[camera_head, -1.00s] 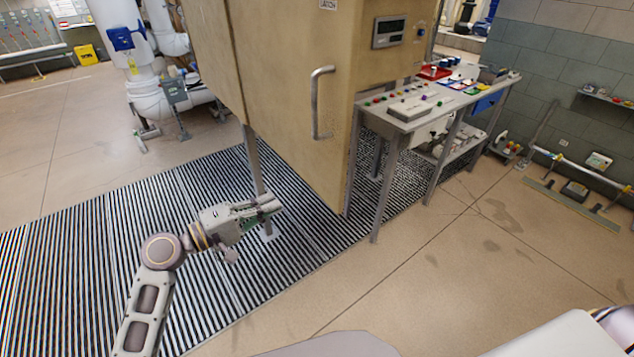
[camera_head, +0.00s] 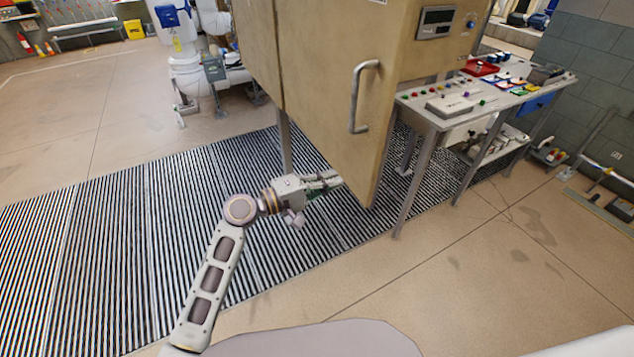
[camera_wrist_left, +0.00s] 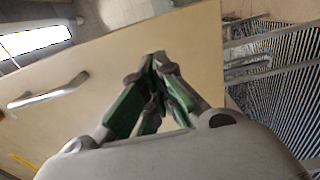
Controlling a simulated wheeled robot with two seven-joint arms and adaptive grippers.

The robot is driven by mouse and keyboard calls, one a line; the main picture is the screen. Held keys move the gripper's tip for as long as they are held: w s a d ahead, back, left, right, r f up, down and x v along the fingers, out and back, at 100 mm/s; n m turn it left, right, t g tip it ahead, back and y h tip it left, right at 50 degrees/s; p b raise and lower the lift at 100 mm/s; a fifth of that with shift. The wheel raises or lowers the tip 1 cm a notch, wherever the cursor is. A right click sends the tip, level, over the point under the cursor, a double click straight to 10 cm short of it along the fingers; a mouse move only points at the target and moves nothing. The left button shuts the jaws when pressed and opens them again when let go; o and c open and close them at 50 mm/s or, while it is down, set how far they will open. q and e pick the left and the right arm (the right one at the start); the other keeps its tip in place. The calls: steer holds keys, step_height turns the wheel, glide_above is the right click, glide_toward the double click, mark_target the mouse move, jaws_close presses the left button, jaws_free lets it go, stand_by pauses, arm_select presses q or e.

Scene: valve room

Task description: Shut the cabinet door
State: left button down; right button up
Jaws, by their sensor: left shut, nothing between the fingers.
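The tan cabinet door (camera_head: 325,100) with a silver bar handle (camera_head: 362,97) stands in the upper middle of the head view. In the left wrist view the door (camera_wrist_left: 110,75) fills much of the picture, with its handle (camera_wrist_left: 48,92) at the left. My left gripper (camera_head: 336,180) is shut and empty, at the lower part of the door, below and left of the handle. Its fingertips (camera_wrist_left: 158,62) lie over the door in the wrist view; I cannot tell whether they touch it. My right gripper is not in view.
A control bench (camera_head: 440,110) with coloured buttons and trays stands right of the cabinet. A striped grating (camera_head: 120,215) covers the floor below. White pipework (camera_head: 190,75) stands behind at the left. The tiled floor in front at right is clear.

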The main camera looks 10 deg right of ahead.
mark_target(358, 170)
arm_select(q)
steer(key=shift+p+x, duration=0.6)
steer(key=shift+x, duration=2.15)
